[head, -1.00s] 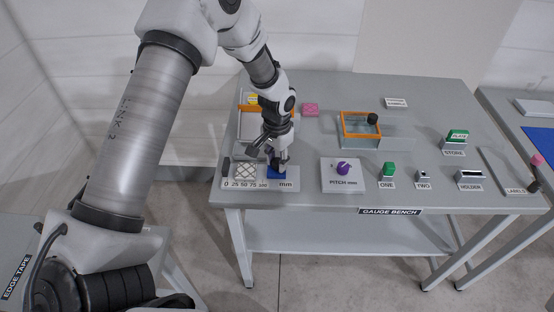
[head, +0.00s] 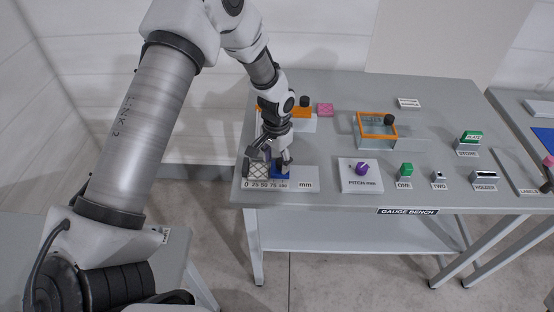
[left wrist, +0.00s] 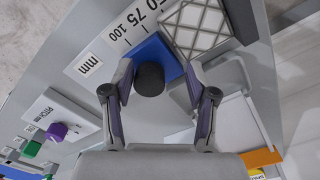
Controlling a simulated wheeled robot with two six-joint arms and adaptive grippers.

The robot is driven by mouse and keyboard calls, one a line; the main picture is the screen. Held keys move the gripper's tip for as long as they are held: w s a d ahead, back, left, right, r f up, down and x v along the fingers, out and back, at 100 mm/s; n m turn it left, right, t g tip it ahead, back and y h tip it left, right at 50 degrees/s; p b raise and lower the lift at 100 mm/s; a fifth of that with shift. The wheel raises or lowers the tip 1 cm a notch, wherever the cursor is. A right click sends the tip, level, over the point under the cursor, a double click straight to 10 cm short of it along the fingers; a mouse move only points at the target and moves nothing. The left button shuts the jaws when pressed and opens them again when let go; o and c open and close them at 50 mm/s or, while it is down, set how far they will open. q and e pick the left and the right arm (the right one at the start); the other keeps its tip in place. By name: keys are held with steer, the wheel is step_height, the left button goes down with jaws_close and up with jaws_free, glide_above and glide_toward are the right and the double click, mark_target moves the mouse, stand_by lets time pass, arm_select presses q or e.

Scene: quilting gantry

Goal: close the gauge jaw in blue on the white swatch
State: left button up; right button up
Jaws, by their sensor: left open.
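The blue gauge jaw (head: 281,173) lies on the scale strip on the bench's left front part. It also shows in the left wrist view (left wrist: 148,52), with a black round knob (left wrist: 149,79) on it. The white swatch (head: 259,171) has a grey diamond pattern and lies just left of the blue jaw. In the left wrist view the swatch (left wrist: 197,24) and blue jaw are edge to edge or nearly so; I cannot tell if they touch. My left gripper (head: 274,161) is open, its fingers (left wrist: 158,90) on either side of the knob. My right gripper is out of view.
A dark fixed block (left wrist: 241,20) stands at the swatch's far end. A purple pitch knob (head: 362,169), a green block (head: 406,169) and a holder (head: 485,175) stand along the front edge. An orange-rimmed clear box (head: 376,136) and pink swatch (head: 325,109) are farther back.

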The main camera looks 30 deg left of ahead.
mark_target(277, 160)
arm_select(q)
steer(key=shift+d+r, duration=0.2)
steer(key=shift+r, duration=0.25)
step_height(277, 160, up, 11)
steer(key=shift+a, duration=0.2)
